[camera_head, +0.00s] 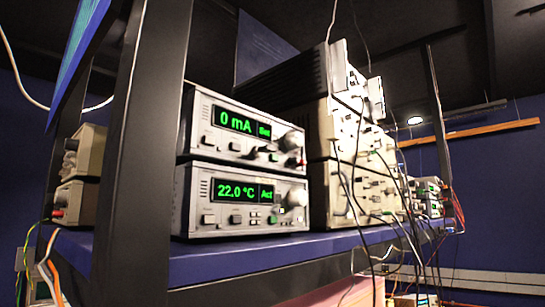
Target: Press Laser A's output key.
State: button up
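Two grey instruments are stacked on a shelf. The upper one (215,150) has a green display (240,121) reading "0 mA" and "Set", with a round knob (293,139) at its right and a row of small keys below. My gripper is not in view.
A dark upright post (140,140) stands close at the left of the stack. More instruments (350,185) with hanging cables stand to its right. The blue shelf edge (230,262) runs below; its front strip is clear. Smaller units (82,150) sit left of the post.

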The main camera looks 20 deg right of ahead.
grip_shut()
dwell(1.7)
